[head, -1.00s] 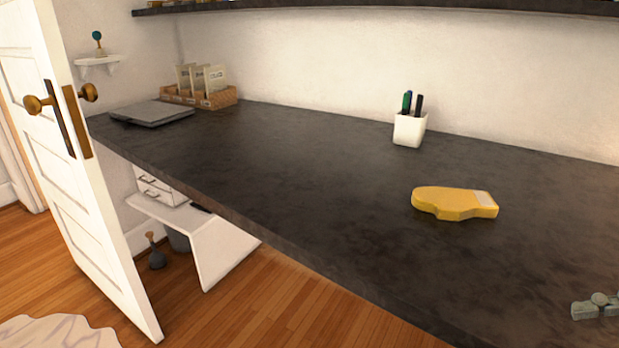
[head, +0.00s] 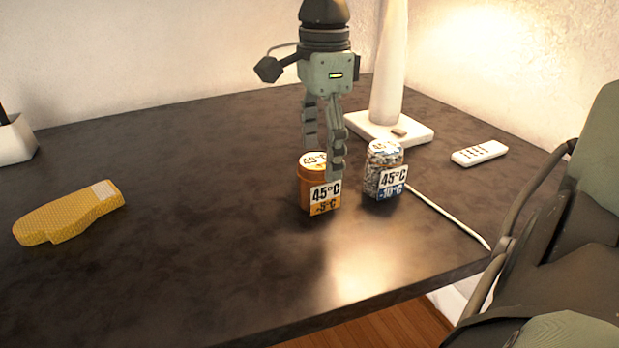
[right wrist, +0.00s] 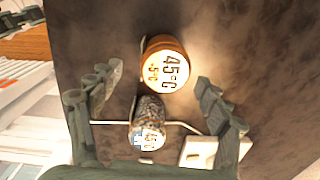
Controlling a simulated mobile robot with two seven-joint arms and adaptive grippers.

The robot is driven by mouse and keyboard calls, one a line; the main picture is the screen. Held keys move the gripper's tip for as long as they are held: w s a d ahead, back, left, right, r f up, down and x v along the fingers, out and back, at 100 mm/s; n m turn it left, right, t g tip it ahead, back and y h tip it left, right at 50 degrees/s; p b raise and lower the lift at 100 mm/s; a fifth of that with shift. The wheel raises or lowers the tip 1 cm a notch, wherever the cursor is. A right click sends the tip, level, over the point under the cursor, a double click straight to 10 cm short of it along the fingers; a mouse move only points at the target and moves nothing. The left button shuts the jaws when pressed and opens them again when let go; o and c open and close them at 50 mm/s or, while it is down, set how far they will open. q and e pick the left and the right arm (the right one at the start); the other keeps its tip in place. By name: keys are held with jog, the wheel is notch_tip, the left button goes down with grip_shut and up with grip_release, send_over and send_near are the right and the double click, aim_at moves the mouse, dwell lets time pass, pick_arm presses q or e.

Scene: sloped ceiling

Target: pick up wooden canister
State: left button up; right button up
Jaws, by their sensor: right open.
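The wooden canister (head: 306,189) is orange-brown, with a white lid and a "45°C / -5°C" label. It stands upright on the dark desk; its top faces the camera in the right wrist view (right wrist: 166,66). My right gripper (head: 323,158) is open, pointing down over the canister's top. In the head view one finger overlaps the canister's right upper side; I cannot tell whether it touches. In the right wrist view the fingers (right wrist: 160,88) are spread wide with nothing held. My left gripper is not in view.
A speckled canister (head: 384,160) with a blue "-10°C" label stands close on the right. Behind it is a white lamp base (head: 410,133). A white remote (head: 479,153) and thin white stick (head: 446,216) lie right. A yellow object (head: 68,212) lies left; the desk between is clear.

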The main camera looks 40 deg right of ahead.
aim_at(315, 187)
jog(key=f, duration=0.5)
jog(key=w+f, duration=0.1)
jog(key=f, duration=0.1)
jog(key=shift+a+f, duration=0.15)
jog(key=shift+f, duration=0.05)
jog(key=c, duration=1.3)
jog(key=shift+r, duration=0.1)
